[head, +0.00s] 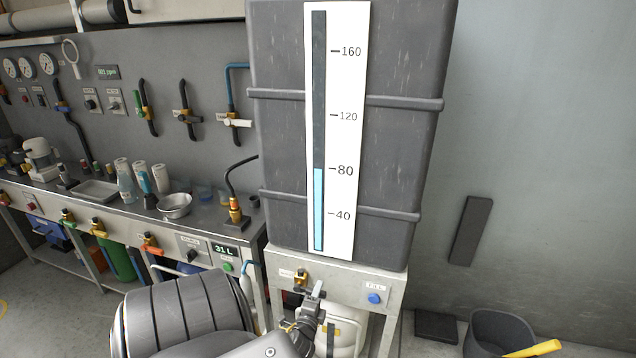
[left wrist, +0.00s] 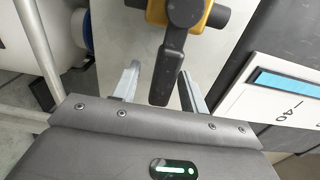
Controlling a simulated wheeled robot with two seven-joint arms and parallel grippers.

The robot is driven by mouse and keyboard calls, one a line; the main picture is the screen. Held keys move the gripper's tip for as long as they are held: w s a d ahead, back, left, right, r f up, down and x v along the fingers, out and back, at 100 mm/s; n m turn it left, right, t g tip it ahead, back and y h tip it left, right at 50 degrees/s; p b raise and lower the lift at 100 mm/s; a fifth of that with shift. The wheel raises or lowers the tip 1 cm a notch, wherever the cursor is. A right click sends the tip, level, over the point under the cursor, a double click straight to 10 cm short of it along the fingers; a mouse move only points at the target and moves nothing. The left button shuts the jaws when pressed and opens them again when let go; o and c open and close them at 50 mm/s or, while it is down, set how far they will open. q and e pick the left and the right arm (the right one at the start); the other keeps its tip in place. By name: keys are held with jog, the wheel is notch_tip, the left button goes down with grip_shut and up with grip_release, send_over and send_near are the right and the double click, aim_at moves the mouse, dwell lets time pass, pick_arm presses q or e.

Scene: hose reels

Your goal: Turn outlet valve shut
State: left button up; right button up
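The outlet valve, yellow with a dark lever, sits on the front panel of the tank stand in the head view (head: 301,277). In the left wrist view the yellow valve body (left wrist: 186,14) is at the top, with its dark lever (left wrist: 167,76) pointing down toward my palm. My left gripper (head: 316,291) is at the valve. Its two pale fingers stand open, one on each side of the lever, with a gap visible on both sides. Whether the lever touches anything deeper is not clear. My right gripper is not in view.
The grey tank (head: 275,130) stands above, its gauge (head: 318,210) reading near 80. A blue button (head: 375,298) is right of the valve. A workbench (head: 110,215) with bottles and a bowl runs left. A dark bucket (head: 497,335) stands on the floor at right.

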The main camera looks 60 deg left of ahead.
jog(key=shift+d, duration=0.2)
pick_arm(q)
jog(key=shift+s+d, duration=0.3)
jog(key=v, duration=1)
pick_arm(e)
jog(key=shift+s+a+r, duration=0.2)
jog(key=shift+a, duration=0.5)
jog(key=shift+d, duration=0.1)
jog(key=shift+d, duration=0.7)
